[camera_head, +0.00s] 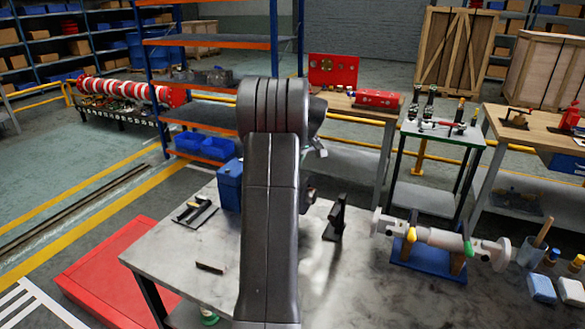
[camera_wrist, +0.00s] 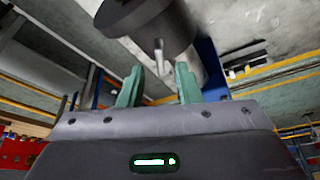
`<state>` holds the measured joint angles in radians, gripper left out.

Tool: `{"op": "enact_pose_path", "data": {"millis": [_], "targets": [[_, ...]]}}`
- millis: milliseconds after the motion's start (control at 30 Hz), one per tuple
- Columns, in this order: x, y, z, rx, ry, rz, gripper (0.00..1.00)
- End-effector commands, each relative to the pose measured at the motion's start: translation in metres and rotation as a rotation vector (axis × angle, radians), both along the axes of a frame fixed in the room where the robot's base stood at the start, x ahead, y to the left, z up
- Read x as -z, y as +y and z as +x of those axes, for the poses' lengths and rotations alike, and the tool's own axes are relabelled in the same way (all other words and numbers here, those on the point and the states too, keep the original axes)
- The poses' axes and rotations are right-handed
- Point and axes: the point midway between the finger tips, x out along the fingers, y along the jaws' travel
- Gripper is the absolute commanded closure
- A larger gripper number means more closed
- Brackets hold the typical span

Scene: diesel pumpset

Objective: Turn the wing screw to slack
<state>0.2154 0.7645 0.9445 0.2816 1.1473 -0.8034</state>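In the wrist view a dark round part (camera_wrist: 150,25) fills the top middle. A thin pale tab, which looks like part of the wing screw (camera_wrist: 159,55), sticks out of it towards my fingers. My gripper (camera_wrist: 160,72) has its two green fingers apart, one on each side below the tab, with a gap between them. I see no contact with the tab. In the head view my own arm hides the gripper and most of the place in front of it. A small metal piece shows just right of the arm; I cannot tell whether it belongs to the screw.
The grey worktable (camera_head: 180,262) carries a blue box (camera_head: 230,185), a small dark tray (camera_head: 195,213), a dark upright stand (camera_head: 337,218) and a white pipe assembly (camera_head: 440,238) on a blue base.

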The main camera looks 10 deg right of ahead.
Motion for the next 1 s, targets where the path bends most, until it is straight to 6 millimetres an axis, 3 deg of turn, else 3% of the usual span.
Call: {"op": "enact_pose_path", "data": {"millis": [300,500,1000], "targets": [[-0.068,-0.014,-0.024,0.002,-0.005,-0.001,0.69],[-0.096,-0.02,-0.034,0.002,-0.002,0.0,0.69],[-0.104,-0.021,-0.037,0.0,0.0,-0.001,0.69]]}}
